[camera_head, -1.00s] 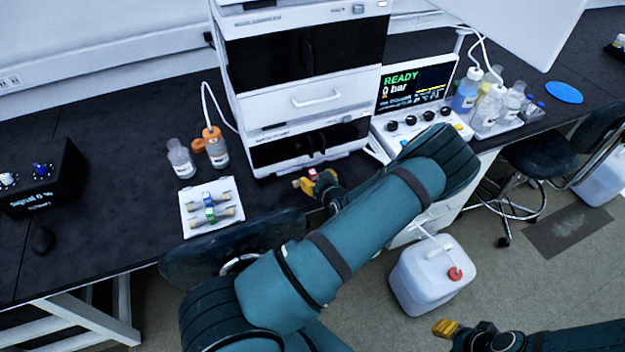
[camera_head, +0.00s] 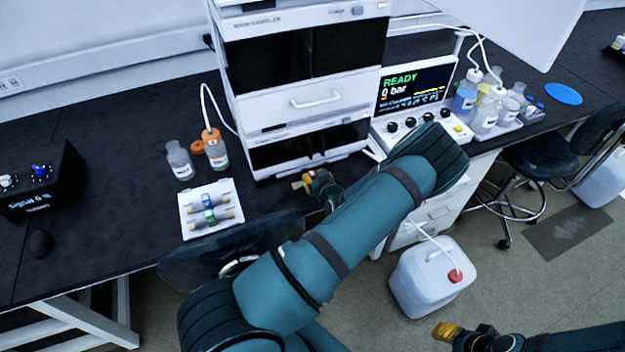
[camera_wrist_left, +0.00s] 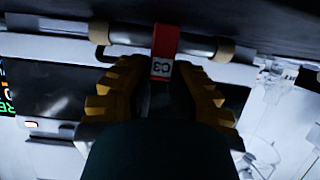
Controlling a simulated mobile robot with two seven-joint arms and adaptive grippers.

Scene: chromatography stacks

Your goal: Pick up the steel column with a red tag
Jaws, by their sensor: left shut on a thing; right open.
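The steel column (camera_wrist_left: 195,44) with a red tag marked C3 (camera_wrist_left: 163,55) lies crosswise at the top of the left wrist view, with beige end fittings. My left gripper (camera_wrist_left: 158,72) has its yellow fingers shut on it. In the head view my left gripper (camera_head: 304,183) is in front of the white instrument stack, with a small red patch of the tag (camera_head: 308,177) showing. The rest of the column is mostly hidden there. I cannot tell its height above the bench. My right gripper (camera_head: 446,331) is open and empty over the floor at the bottom right.
A white tray (camera_head: 187,232) holds two columns, with blue and green tags. Bottles (camera_head: 180,160) stand behind it. The instrument stack (camera_head: 270,100) rises behind my left gripper, with a control panel (camera_head: 430,118) to its right. Bare black bench (camera_head: 110,215) lies left of the tray.

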